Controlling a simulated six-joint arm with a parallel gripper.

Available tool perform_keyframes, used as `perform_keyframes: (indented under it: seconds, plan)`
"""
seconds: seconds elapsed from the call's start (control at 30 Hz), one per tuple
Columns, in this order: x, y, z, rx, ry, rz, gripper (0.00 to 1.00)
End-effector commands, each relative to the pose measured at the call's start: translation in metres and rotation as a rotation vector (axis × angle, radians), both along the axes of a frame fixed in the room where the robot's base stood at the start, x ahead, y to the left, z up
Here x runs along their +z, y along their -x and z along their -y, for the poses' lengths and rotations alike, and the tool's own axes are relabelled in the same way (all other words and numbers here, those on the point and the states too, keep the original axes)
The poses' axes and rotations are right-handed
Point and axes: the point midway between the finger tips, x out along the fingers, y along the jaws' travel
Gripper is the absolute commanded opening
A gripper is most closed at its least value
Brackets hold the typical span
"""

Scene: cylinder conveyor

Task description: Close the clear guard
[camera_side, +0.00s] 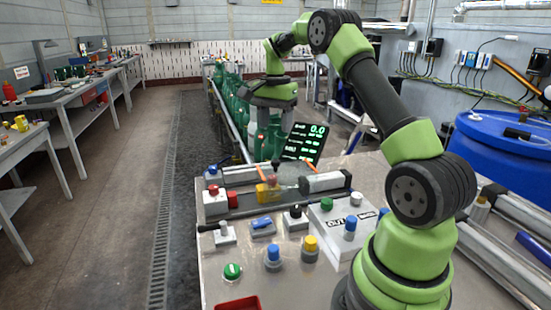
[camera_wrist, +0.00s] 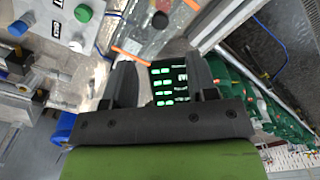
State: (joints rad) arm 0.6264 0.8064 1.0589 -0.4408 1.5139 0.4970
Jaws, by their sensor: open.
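My gripper shows in the wrist view (camera_wrist: 162,72), with its two dark fingers apart and nothing seen held between them. In the side view my wrist hangs over the line of green bottles, and the fingers are hard to make out. A see-through panel with orange edge pieces (camera_wrist: 146,30) lies beyond the fingertips in the wrist view and looks like the clear guard. I cannot tell its angle or whether it touches anything. In the side view the guard is hard to pick out near the cylinder (camera_side: 325,182) and the yellow block (camera_side: 268,191).
A black display (camera_side: 303,142) stands behind the cylinder. Green bottles (camera_side: 236,100) line the conveyor beyond it. Buttons, levers and a grey control box (camera_side: 340,228) crowd the near bench. A blue drum (camera_side: 505,150) stands at the right. The aisle floor at the left is clear.

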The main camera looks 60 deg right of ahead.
Motion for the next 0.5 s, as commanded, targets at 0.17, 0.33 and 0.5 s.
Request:
perform_keyframes:
  seconds: [0.17, 0.33, 0.5]
  plan:
    - [-0.019, 0.001, 0.002, -0.009, -0.005, -0.007, 0.53]
    - [-0.051, 0.001, 0.001, -0.007, -0.005, -0.008, 0.53]
    - [-0.080, 0.001, 0.001, -0.006, -0.004, -0.005, 0.53]
